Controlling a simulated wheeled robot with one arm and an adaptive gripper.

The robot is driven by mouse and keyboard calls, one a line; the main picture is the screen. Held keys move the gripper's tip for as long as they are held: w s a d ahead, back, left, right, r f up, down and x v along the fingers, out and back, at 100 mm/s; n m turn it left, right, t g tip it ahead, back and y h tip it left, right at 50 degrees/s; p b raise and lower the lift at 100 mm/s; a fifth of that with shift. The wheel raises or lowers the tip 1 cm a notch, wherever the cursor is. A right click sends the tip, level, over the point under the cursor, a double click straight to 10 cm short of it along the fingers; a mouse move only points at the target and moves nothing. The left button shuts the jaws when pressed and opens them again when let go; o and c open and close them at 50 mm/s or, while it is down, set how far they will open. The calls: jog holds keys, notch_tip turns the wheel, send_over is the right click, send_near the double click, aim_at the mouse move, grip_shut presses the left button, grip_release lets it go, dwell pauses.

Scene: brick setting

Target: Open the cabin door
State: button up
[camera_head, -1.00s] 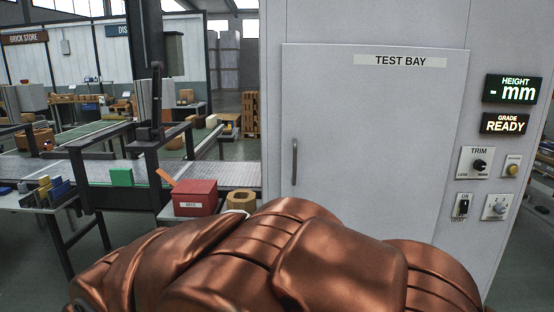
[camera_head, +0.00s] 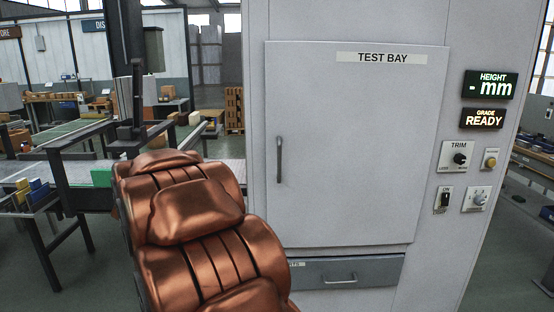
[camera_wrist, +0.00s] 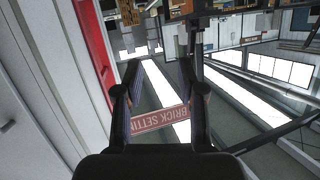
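The cabin door (camera_head: 350,150) is a pale grey panel marked TEST BAY (camera_head: 383,58) in the head view. It looks shut, flush with the cabin front. Its upright dark bar handle (camera_head: 279,160) is near the door's left edge. My copper-coloured arm reaches up left of the door, and my gripper is not visible in the head view. In the wrist view my gripper (camera_wrist: 160,70) is open, with two dark fingers apart and nothing between them. The wrist picture is tilted, with a pale panelled surface along its left side.
A grey drawer (camera_head: 340,271) with a bar handle is under the door. Displays (camera_head: 490,86) and knobs (camera_head: 460,158) are on the cabin's right. Benches and a conveyor stand at left, with a green block (camera_head: 102,177) beside my arm. In the wrist view, a red sign (camera_wrist: 160,118) shows upside down.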

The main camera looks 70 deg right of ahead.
jog(key=s+d+r+m+g+h, duration=0.2)
jog(key=s+d+m+g+h, duration=0.2)
jog(key=s+d, duration=0.55)
jog(key=r+m+g+h+p, duration=0.1)
jog(key=m+g+h+p, duration=0.15)
jog(key=m+g, duration=0.45)
send_over(279, 178)
jog(key=shift+d+n+g, duration=0.35)
jog(key=shift+n+g, duration=0.55)
jog(key=shift+n, duration=0.3)
grip_shut()
